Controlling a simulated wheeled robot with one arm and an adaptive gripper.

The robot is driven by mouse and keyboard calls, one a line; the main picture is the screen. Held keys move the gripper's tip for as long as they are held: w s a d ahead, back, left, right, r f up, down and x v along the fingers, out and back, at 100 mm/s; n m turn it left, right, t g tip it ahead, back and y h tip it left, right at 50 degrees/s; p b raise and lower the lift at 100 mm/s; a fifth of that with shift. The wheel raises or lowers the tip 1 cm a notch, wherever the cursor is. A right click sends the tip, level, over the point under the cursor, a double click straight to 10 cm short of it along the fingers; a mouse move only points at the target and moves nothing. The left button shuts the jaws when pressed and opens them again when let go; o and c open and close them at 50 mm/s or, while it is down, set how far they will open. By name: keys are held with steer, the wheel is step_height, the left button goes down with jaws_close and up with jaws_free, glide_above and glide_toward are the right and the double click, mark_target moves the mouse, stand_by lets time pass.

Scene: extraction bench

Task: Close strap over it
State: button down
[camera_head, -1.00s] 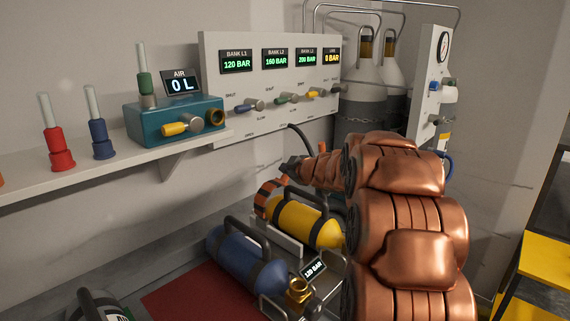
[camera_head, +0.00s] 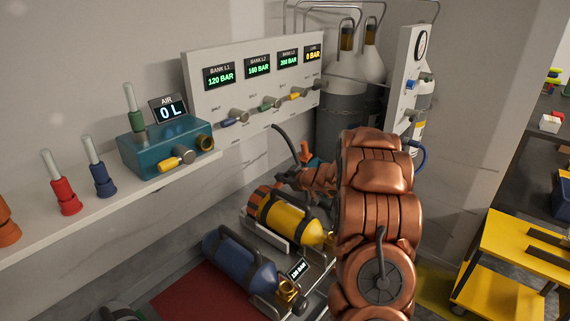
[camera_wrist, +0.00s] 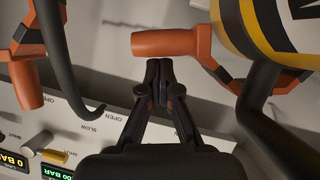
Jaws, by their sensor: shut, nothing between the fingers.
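A yellow cylinder (camera_head: 285,215) with dark bands lies in a cradle on the bench; part of it shows at the upper right of the wrist view (camera_wrist: 237,30). An orange and black strap (camera_wrist: 225,68) curves beside it, ending in an orange grip (camera_wrist: 165,42). In the head view, orange (camera_head: 257,198) shows at the cylinder's left end. My gripper (camera_wrist: 158,66) is shut and empty, its tips just below the orange grip; I cannot tell if they touch. In the head view my gripper (camera_head: 281,180) is small above the cylinder, and my arm hides the area to its right.
A blue cylinder (camera_head: 240,260) lies in front. A gauge panel (camera_head: 255,90) with valves stands behind, with a black hose (camera_head: 287,138) hanging from it. A second orange piece (camera_wrist: 27,87) shows left in the wrist view. Grey tanks (camera_head: 340,100) stand behind my arm.

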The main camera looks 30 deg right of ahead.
steer(key=shift+m, duration=0.3)
steer(key=shift+w+d+f+p, duration=0.1)
steer(key=shift+d+f+p, duration=0.35)
steer(key=shift+f, duration=0.4)
steer(key=shift+w+d+f+p, duration=0.1)
steer(key=shift+d+f+p, duration=0.25)
steer(key=shift+f+p, duration=0.35)
steer(key=shift+w+d+f+p, duration=0.1)
steer(key=shift+d+f+p, duration=0.3)
steer(key=shift+f, duration=0.55)
steer(key=shift+f, duration=0.15)
steer(key=shift+y, duration=0.3)
steer(key=r+p, duration=0.2)
steer(key=r, duration=0.1)
steer(key=r+p, duration=0.1)
steer(key=shift+w+a+r+p, duration=0.15)
steer(key=shift+w+r+p, duration=0.2)
steer(key=shift+w+r, duration=0.05)
steer(key=shift+s+f+b, duration=0.1)
steer(key=shift+s+b, duration=0.2)
steer(key=shift+b, duration=0.15)
steer(key=d+b+v, duration=0.1)
steer(key=b+v, duration=0.1)
steer(key=v, duration=0.7)
steer(key=shift+r+b, duration=0.3)
